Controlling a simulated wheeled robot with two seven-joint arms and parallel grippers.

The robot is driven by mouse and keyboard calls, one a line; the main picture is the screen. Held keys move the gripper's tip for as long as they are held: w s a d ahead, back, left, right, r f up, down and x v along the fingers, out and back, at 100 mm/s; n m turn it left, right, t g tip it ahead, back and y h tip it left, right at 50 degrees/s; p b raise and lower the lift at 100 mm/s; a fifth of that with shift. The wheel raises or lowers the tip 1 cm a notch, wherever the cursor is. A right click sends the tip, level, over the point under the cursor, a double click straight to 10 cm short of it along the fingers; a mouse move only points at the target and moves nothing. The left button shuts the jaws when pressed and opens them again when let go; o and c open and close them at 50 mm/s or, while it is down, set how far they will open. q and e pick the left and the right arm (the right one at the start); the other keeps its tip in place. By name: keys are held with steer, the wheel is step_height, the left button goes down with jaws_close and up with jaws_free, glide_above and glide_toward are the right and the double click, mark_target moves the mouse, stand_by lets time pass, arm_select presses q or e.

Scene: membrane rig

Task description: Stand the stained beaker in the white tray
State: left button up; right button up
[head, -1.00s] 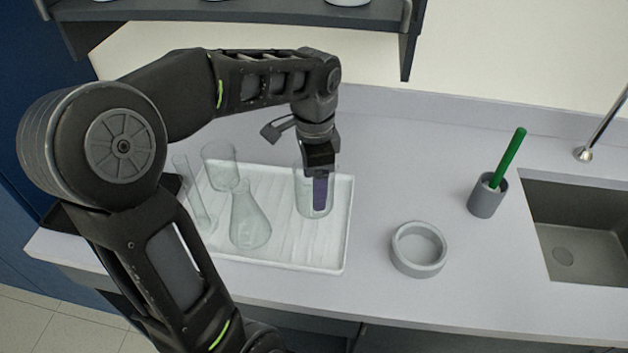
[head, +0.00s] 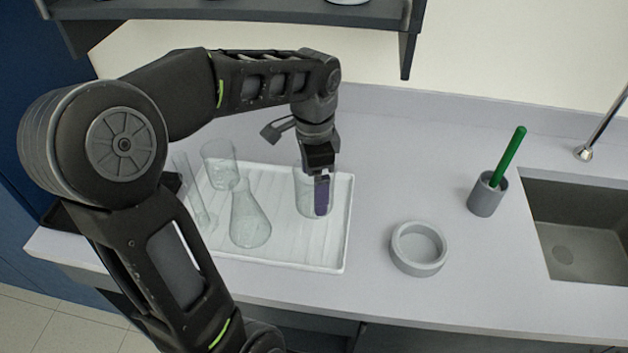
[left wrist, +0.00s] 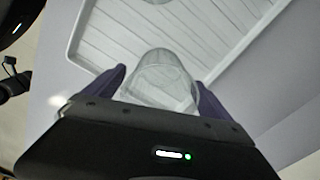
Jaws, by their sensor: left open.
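A clear glass beaker (head: 304,196) stands upright at the right end of the white ribbed tray (head: 292,250), seemingly on its floor. I cannot make out a stain on it. My left gripper (head: 318,207) points down at this beaker, with one purple finger showing against the glass. In the left wrist view the beaker (left wrist: 160,72) is between the two spread fingers, with a gap at its sides. The gripper is open. My right gripper is not in view.
The tray also holds a conical flask (head: 249,222), another glass beaker (head: 219,160) at the back left and a slim glass cylinder (head: 194,192). To the right are a grey ring-shaped dish (head: 418,250), a grey cup (head: 487,198) with a green stick, and a sink (head: 580,235).

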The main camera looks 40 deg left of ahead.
arm_select(q)
step_height(320, 180, up, 12)
steer(key=p, duration=0.3)
steer(key=shift+r+p, duration=0.15)
steer(key=shift+p, duration=0.2)
